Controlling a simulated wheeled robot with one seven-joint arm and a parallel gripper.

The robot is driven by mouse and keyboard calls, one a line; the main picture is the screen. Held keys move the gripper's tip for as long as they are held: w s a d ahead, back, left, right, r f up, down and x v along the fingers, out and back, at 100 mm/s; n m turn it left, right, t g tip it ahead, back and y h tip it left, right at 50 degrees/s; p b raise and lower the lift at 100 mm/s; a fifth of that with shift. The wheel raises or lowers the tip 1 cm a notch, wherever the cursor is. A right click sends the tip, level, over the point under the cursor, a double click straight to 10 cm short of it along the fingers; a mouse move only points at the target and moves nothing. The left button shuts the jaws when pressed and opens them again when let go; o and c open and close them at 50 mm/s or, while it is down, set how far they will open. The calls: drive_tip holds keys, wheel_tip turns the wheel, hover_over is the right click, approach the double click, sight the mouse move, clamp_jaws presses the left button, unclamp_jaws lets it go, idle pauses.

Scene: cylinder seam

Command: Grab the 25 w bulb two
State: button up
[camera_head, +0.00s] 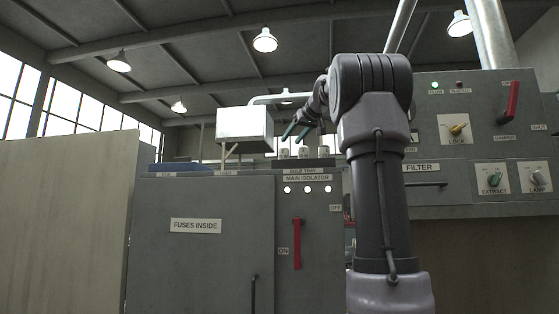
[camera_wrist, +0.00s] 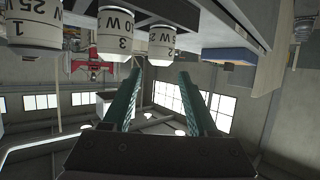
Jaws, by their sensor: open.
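Three white-bodied bulbs stand in a row above the bulb tray label on the cabinet top in the head view; their numbers are too small to read there. In the wrist view the bulb marked 2 (camera_wrist: 162,41) is at upper middle, its wattage only partly legible. In the head view my gripper (camera_head: 294,132) is above the bulbs.
The grey cabinet (camera_head: 205,255) carries a red main isolator handle (camera_head: 297,244). A white box (camera_head: 245,126) on a bracket is left of my gripper. A control panel (camera_head: 440,150) with knobs stands at right. A blue item (camera_wrist: 230,55) lies right of the bulbs.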

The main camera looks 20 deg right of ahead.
sight(283, 149)
drive_tip(key=x, duration=0.8)
drive_tip(key=shift+r, duration=0.1)
clamp_jaws()
